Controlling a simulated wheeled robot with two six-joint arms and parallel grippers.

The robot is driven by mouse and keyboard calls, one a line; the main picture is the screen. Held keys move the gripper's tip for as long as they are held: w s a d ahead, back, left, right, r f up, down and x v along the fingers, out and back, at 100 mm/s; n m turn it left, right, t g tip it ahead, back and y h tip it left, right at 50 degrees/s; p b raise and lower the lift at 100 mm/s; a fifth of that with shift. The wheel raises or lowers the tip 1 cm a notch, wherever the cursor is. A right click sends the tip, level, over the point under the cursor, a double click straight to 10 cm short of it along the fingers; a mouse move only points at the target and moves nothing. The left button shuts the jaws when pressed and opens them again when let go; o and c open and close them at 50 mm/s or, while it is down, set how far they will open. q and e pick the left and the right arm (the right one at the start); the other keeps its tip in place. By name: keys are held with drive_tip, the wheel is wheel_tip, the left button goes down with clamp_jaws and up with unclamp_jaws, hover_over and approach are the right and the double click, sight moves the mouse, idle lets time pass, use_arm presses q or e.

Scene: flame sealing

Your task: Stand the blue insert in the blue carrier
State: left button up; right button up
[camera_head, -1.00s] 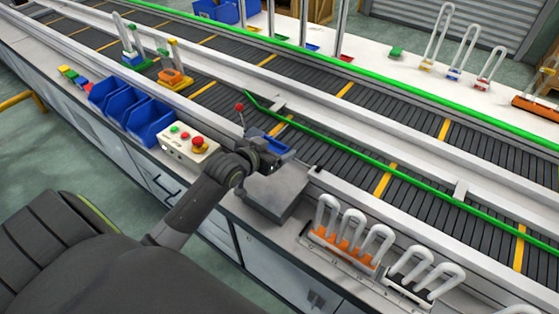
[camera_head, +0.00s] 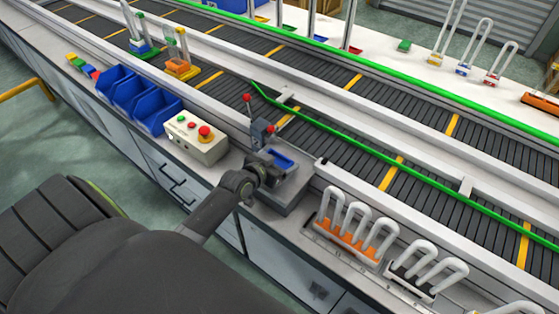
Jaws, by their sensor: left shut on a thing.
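My left gripper (camera_head: 272,164) is just above the grey plate on the near bench, shut on a small blue piece (camera_head: 283,157). The piece is flat and roughly rectangular, with a greyish middle. It is partly hidden by the gripper, and I cannot tell for sure whether it is the carrier or the insert. Another small blue piece (camera_head: 89,71) lies in a row of coloured pieces at the far left of the bench. My right gripper is not in view.
A grey block with a red-knobbed lever (camera_head: 262,132) stands just behind my gripper. A button box (camera_head: 196,138) and blue bins (camera_head: 158,110) are to the left. Racks of white bent tubes (camera_head: 346,237) stand to the right. The conveyor (camera_head: 340,128) with its green rail runs behind.

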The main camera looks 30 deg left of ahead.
use_arm(q)
drive_tip(key=shift+f, duration=0.1)
drive_tip(key=o, duration=1.1)
drive_tip(key=shift+c, duration=0.2)
drive_tip(key=v, duration=1.2)
drive_tip(key=shift+s, duration=0.1)
